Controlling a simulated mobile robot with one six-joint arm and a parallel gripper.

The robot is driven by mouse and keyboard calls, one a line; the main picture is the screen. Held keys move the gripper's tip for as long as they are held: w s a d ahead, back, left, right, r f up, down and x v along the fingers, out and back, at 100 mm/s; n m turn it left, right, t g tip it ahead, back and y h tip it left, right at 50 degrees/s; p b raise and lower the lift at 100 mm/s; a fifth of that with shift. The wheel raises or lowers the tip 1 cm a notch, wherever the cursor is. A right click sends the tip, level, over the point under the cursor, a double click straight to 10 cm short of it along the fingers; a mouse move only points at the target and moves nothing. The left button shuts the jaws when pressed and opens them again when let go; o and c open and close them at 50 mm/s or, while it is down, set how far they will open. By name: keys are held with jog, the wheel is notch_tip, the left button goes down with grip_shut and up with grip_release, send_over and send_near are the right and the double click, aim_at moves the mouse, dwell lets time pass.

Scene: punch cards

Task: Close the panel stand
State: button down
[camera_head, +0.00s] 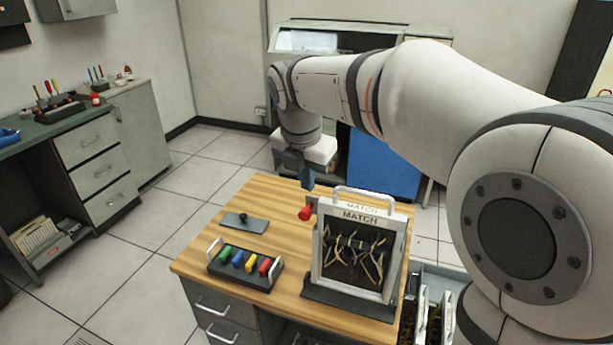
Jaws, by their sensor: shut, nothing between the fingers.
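The panel stand (316,268) stands upright at the right end of the wooden tabletop, on a dark base.
On the tabletop (196,262), left of the stand, are a dark tray (243,279) with several coloured pieces and a grey-green plate (244,222) with a black knob. Bare wood lies around them. A workbench (60,130) stands at far left. My arm covers much of the right side.

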jog(key=a+n, duration=0.2)
jog(key=p, duration=0.2)
send_near(312, 205)
jog(key=s+f, duration=0.1)
jog(key=f, duration=0.2)
jog(key=s+a+f, duration=0.1)
jog(key=f, duration=0.1)
jog(key=shift+s+f, duration=0.2)
jog(key=shift+s, duration=0.1)
jog(key=shift+w+d+p, duration=0.15)
jog(key=shift+w+d, duration=0.1)
jog(key=shift+w, duration=0.35)
jog(key=shift+w+d+p, duration=0.2)
jog(key=shift+w, duration=0.45)
jog(key=shift+w+d+p, duration=0.15)
jog(key=shift+w+d, duration=0.1)
jog(key=shift+w, duration=0.35)
